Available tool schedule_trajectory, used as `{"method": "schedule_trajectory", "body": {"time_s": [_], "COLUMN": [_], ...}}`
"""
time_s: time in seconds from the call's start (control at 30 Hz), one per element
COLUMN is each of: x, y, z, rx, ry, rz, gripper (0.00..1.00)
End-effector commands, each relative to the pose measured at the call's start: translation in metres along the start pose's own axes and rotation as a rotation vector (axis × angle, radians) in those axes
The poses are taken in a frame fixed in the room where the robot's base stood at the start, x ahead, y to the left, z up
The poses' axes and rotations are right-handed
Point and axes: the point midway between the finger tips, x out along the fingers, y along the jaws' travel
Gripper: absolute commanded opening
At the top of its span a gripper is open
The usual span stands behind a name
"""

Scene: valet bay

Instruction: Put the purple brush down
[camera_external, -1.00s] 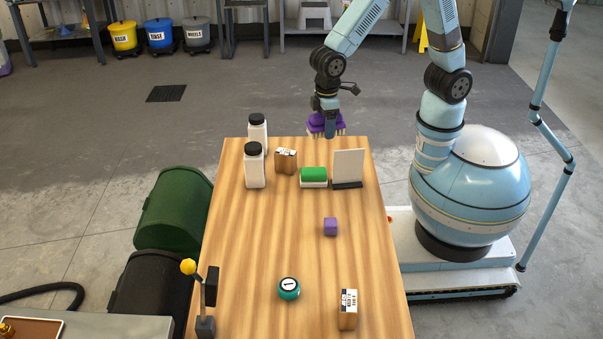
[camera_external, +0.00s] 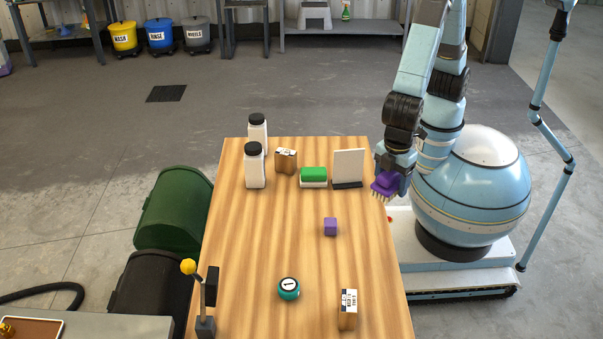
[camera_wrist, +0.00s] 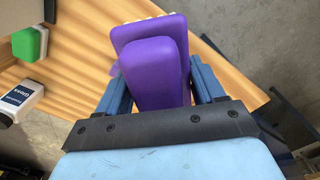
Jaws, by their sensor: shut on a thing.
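The purple brush (camera_external: 384,186) is held in my gripper (camera_external: 390,178) at the table's right edge, near its far end. Its pale bristles point down and to the left, and it looks tilted. In the wrist view the purple brush (camera_wrist: 152,62) fills the space between the two blue fingers of my gripper (camera_wrist: 155,85), which are shut on it. The wooden table (camera_external: 260,240) lies below and to the left. From these views I cannot tell exactly how high the brush is above the table.
A white panel on a black foot (camera_external: 348,165) stands just left of my gripper. The table's right side has bare wood.

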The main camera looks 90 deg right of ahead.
Motion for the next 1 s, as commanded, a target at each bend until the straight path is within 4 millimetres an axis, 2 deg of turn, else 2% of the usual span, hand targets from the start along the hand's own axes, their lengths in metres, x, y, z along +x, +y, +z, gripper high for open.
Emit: {"method": "schedule_trajectory", "body": {"time_s": [0.03,0.23,0.47,0.93,1.0], "x": [0.0,0.035,0.053,0.092,0.102], "y": [-0.01,-0.007,-0.007,-0.012,-0.013], "z": [0.0,0.001,-0.007,-0.091,-0.099], "rx": [-0.015,-0.01,-0.009,-0.008,-0.008], "ry": [0.001,-0.002,0.0,0.001,-0.001], "rz": [0.0,0.0,0.0,-0.001,0.0], "gripper": [0.35,0.35,0.35,0.35,0.35]}}
